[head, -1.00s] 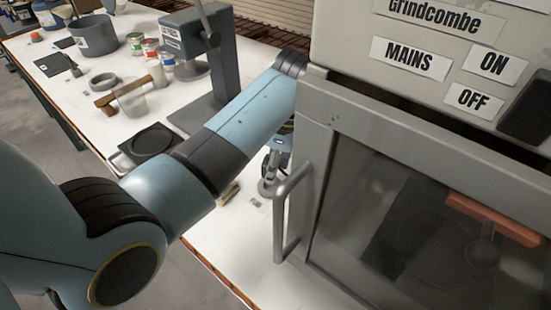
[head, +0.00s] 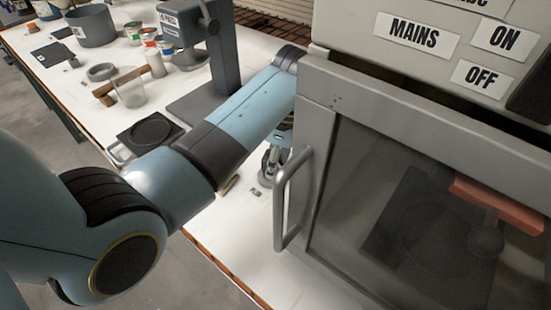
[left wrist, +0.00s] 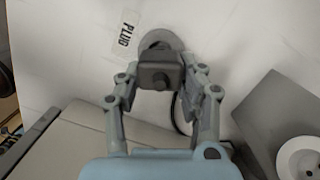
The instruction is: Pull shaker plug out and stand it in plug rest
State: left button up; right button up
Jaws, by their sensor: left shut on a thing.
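My left gripper (left wrist: 160,85) is shut on a dark plug (left wrist: 159,72) in the left wrist view. The plug is in front of a round grey plug rest (left wrist: 160,37), which it partly hides. I cannot tell whether the plug touches the rest. A dark cable (left wrist: 178,115) shows behind the right finger. In the head view, my left gripper (head: 271,163) is low beside the cabinet, partly hidden by my arm, with the plug rest (head: 264,181) at its fingertips. The shaker cabinet (head: 345,120) stands at right, its door closed. My right gripper is not in view.
A "PLUG" label (left wrist: 125,35) lies beside the rest. A grey box with a white round socket (left wrist: 300,157) is at right in the left wrist view. The door handle (head: 288,200) juts out close to the gripper. A grey press (head: 225,70) stands behind my arm.

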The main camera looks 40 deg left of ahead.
pick_arm(q)
jog(key=shift+f+b, duration=0.4)
jog(key=shift+f, duration=0.65)
jog(key=o, duration=1.3)
jog(key=shift+r, duration=0.1)
jog(key=r, duration=0.4)
jog(key=d+r, duration=0.1)
jog(key=r, duration=0.6)
jog(key=shift+w+d+r, duration=0.3)
jog(key=shift+w+d, duration=0.05)
